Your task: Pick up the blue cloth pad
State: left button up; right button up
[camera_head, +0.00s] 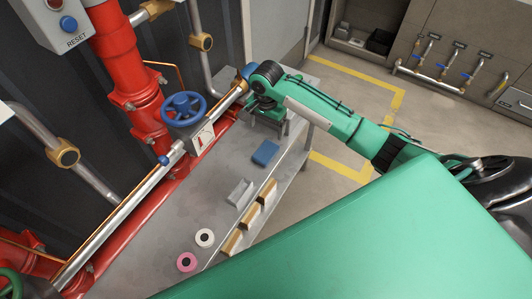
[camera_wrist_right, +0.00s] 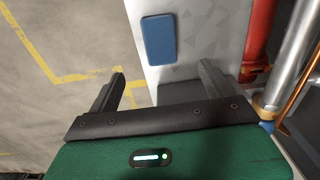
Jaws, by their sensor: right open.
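The blue cloth pad (camera_head: 265,153) lies flat on the grey metal bench (camera_head: 205,184), near its far end. In the right wrist view the pad (camera_wrist_right: 158,40) is ahead of my fingertips, between their lines and close to the bench edge. My right gripper (camera_head: 267,122) is over the far end of the bench, beyond the pad in the head view and apart from it. In the right wrist view the right gripper (camera_wrist_right: 161,72) is open, with nothing between its fingers. My left gripper is not in view.
A grey bracket (camera_head: 240,192), several tan blocks (camera_head: 250,215), a white roll (camera_head: 205,238) and a pink roll (camera_head: 187,262) are nearer on the bench. Red pipes (camera_head: 130,85), a blue handwheel (camera_head: 183,108) and a gauge (camera_head: 203,138) line the left side. Floor right of the bench is clear.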

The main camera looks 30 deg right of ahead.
aim_at(267, 150)
jog(key=shift+m, duration=0.3)
jog(key=f, duration=1.3)
jog(key=shift+w+d+f+b, duration=0.15)
jog(key=shift+w+d+b, duration=0.1)
jog(key=shift+d+b, duration=0.05)
jog(key=c, duration=1.1)
notch_tip(267, 150, up, 20)
jog(key=shift+r+p, duration=0.1)
jog(key=shift+p, duration=0.4)
